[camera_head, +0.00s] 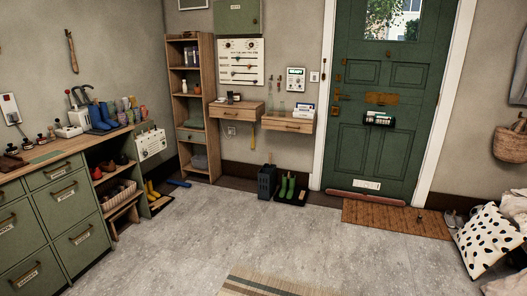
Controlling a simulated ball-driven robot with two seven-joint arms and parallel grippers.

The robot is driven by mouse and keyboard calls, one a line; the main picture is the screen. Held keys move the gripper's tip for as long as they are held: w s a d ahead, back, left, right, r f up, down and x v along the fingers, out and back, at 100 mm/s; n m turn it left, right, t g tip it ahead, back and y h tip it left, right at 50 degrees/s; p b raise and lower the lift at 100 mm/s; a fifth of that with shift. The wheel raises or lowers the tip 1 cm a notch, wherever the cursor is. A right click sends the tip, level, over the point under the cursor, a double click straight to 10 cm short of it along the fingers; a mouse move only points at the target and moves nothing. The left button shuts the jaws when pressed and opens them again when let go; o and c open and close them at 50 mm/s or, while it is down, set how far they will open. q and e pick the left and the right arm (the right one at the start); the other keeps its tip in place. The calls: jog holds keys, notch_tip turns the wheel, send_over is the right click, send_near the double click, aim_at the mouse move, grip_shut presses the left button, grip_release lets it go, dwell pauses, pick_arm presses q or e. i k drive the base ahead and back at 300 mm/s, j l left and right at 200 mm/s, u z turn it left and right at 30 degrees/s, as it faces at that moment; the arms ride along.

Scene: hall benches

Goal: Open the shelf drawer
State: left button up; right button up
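A tall wooden shelf unit (208,100) stands against the back wall, left of the green door. A small grey-green drawer (190,136) with a small knob is set in its lower middle and looks closed. To its right, two wooden wall shelves with drawer fronts hang on the wall: a left one (237,113) and a right one (287,125). Both have a handle on the front and look closed. Small items stand on top of both. Neither of my grippers is in view.
A green drawer cabinet (68,217) with a wooden top fills the left side. A dark bin (267,182) and green boots (287,187) on a tray stand below the wall shelves. The grey floor (190,240) is mostly clear; a striped rug (262,286) lies in front.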

aim_at(225, 113)
jog(key=i+u, duration=0.15)
jog(key=i, duration=2.55)
